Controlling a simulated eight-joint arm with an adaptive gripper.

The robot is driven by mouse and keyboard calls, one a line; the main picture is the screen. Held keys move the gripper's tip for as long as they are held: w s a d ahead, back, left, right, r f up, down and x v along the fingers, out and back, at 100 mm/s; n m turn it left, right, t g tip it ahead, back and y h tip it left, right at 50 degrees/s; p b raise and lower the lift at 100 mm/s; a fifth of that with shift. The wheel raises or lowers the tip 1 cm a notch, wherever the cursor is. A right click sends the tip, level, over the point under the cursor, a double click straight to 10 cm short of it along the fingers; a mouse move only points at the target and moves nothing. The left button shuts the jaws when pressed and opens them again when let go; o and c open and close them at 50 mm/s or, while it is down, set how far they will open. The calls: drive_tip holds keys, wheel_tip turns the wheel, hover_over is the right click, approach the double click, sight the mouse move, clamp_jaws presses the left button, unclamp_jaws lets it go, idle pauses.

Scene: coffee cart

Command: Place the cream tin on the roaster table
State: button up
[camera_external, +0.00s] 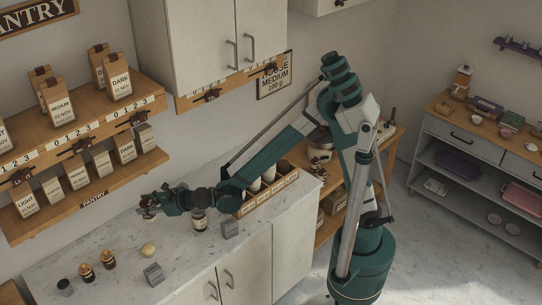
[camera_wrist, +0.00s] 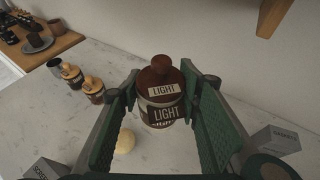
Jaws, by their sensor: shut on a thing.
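My gripper (camera_external: 150,203) is shut on a small tin (camera_wrist: 160,98) and holds it above the left part of the counter. The tin has a pale cream body, a brown knobbed lid and LIGHT labels. In the wrist view it sits upright between the two green finger pads. In the external view the held tin is small and partly hidden by the fingers. A wooden table (camera_external: 376,157) stands beyond the counter's right end, bearing a metal item that may be the roaster. My arm hides part of this table.
The marble counter (camera_external: 110,238) bears two brown-lidded jars (camera_external: 97,266), a dark cup (camera_external: 65,287), a pale ball (camera_external: 148,250), grey blocks (camera_external: 154,274) and a jar (camera_external: 199,220). A wooden crate (camera_external: 268,193) stands near its right end. Pantry shelves (camera_external: 100,178) overhang the counter's back left.

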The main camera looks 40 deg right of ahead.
sight(152, 215)
drive_tip(key=shift+s+a, duration=0.35)
drive_tip(key=shift+a, duration=0.1)
drive_tip(key=shift+s+a+f, duration=0.1)
drive_tip(key=shift+f, duration=2.45)
wheel_tip(152, 215, down, 6)
drive_tip(key=b, duration=0.1)
drive_tip(key=shift+f, duration=0.1)
drive_tip(key=shift+f+b, duration=0.4)
drive_tip(key=shift+f, duration=1.5)
drive_tip(key=shift+f, duration=0.2)
